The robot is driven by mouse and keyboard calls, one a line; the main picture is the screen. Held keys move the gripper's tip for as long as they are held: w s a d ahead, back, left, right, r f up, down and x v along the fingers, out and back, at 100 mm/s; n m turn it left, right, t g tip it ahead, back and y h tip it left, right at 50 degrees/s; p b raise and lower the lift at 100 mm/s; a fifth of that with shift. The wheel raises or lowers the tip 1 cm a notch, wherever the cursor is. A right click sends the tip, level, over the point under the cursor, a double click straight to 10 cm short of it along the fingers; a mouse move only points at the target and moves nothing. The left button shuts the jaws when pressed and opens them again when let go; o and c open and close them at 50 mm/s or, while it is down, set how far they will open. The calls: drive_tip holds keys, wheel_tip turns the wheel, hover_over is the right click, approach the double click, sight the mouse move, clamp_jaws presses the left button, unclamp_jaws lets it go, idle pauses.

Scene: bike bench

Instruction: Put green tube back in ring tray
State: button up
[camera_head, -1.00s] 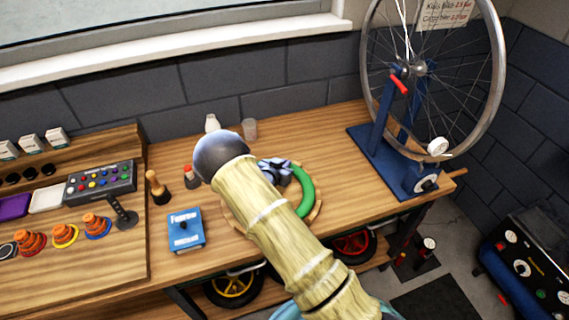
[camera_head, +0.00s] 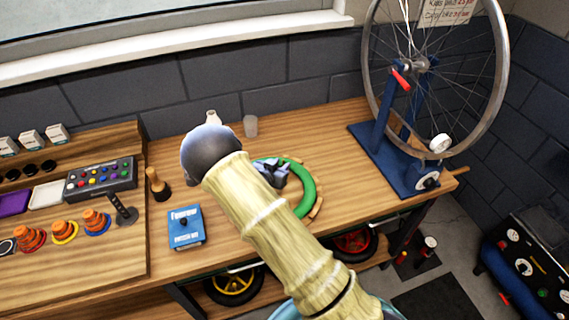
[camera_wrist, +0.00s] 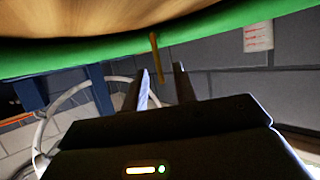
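The green tube (camera_head: 307,192) is a thick curved ring on the bench, partly hidden behind my arm. It lies around my gripper (camera_head: 273,172), on a wooden ring tray (camera_head: 319,207) whose edge shows at the right. In the wrist view the green tube (camera_wrist: 90,58) spans the top, just beyond my fingertips (camera_wrist: 163,72). My two fingers are apart, with a visible gap. A thin brass-coloured stem (camera_wrist: 157,60) hangs from the tube in line with this gap. I cannot tell whether the fingers touch it.
A blue wheel stand (camera_head: 392,160) holds a bike wheel at the right. A blue box (camera_head: 186,228) and a wooden-handled tool (camera_head: 157,186) stand left of my arm. A small cup (camera_head: 250,126) stands behind. The bench between cup and stand is clear.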

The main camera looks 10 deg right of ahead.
drive_tip(key=b+v, duration=0.1)
drive_tip(key=v, duration=0.6)
drive_tip(key=shift+s+a, duration=0.2)
drive_tip(key=shift+s, duration=0.1)
drive_tip(key=shift+r, duration=0.15)
drive_tip(key=s+d+r+n+g+y, duration=0.2)
drive_tip(key=s+d+r+g, duration=0.1)
drive_tip(key=s, duration=0.4)
drive_tip(key=s+d+r+n+g+y, duration=0.2)
drive_tip(key=s+d+r+y, duration=0.1)
drive_tip(key=s, duration=0.5)
drive_tip(key=s+d+r+n+g+y, duration=0.2)
drive_tip(key=s+d+r, duration=0.3)
drive_tip(key=s, duration=0.3)
drive_tip(key=shift+d+r+n+g, duration=0.35)
drive_tip(key=shift+r+n+g, duration=0.1)
drive_tip(key=shift+g, duration=0.35)
drive_tip(key=shift+w, duration=0.1)
